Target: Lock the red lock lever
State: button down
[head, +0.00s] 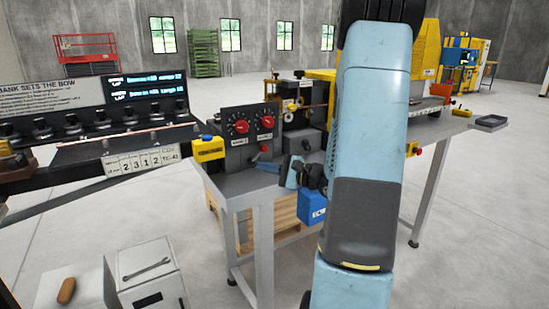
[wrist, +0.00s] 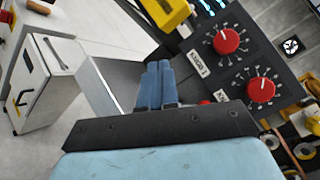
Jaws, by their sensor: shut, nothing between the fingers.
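A small red part (head: 264,149), which looks like the red lock lever, shows below the two red dials on the dark control panel. In the wrist view a red part (wrist: 220,96) just right of my fingers may be the same lever. It is mostly hidden behind my gripper's mount, so its angle cannot be told. My gripper (wrist: 158,66) has its two blue fingers together with nothing between them. In the head view my gripper (head: 268,166) is in front of the panel, close below the red part; whether they touch cannot be told.
Two red dials (head: 241,126) sit on the panel above the bench. A yellow block (head: 208,149) stands at the panel's left. A long console (head: 90,140) with knobs and displays is at the left. White cabinets (head: 150,270) stand at lower left. Open floor lies around the bench.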

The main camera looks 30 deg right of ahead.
jog(key=w+d+f+m+t+h, duration=0.1)
jog(key=d+f+m+t+h, duration=0.15)
jog(key=d, duration=0.35)
jog(key=d+f+m+t+h, duration=0.2)
jog(key=d+m+t+h, duration=0.15)
jog(key=d, duration=0.25)
send_near(258, 154)
jog(key=shift+g, duration=0.3)
jog(key=w+r, duration=0.1)
jog(key=w+d, duration=0.1)
jog(key=w+r, duration=0.1)
jog(key=w, duration=0.1)
jog(key=shift+w+d+r, duration=0.1)
jog(key=shift+d+r, duration=0.2)
jog(key=shift+d, duration=0.1)
jog(key=shift+a, duration=0.1)
